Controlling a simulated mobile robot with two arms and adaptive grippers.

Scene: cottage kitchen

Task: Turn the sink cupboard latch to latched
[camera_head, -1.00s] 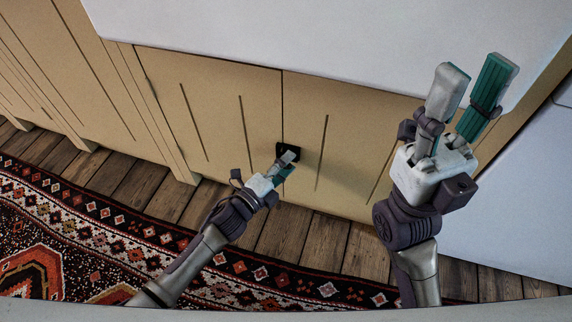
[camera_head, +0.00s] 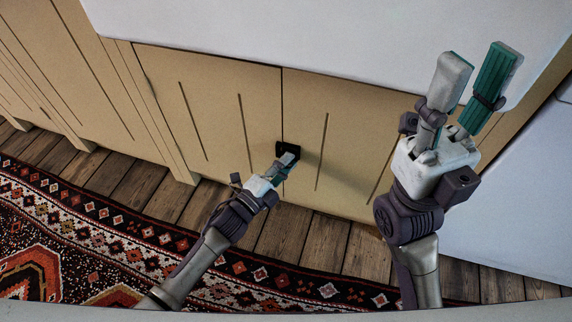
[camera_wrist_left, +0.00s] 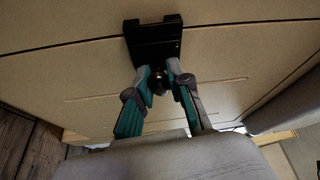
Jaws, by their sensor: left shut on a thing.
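The sink cupboard (camera_head: 218,100) has two tan grooved doors that meet at a vertical seam. A small black latch (camera_head: 289,149) sits across the seam; its dark plate also shows in the left wrist view (camera_wrist_left: 153,40). My left gripper (camera_head: 287,160) is at the latch. In the left wrist view its fingers (camera_wrist_left: 160,76) are shut on a small dark knob (camera_wrist_left: 158,82) just in front of the plate. The fingers hide part of the knob, and I cannot tell how far it is turned. My right gripper (camera_head: 473,75) is open and empty, raised at the right.
A white sink or counter front (camera_head: 300,35) overhangs the doors. A patterned red rug (camera_head: 110,240) lies on the wooden floor (camera_head: 290,235) below. A white unit (camera_head: 520,190) stands at the right.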

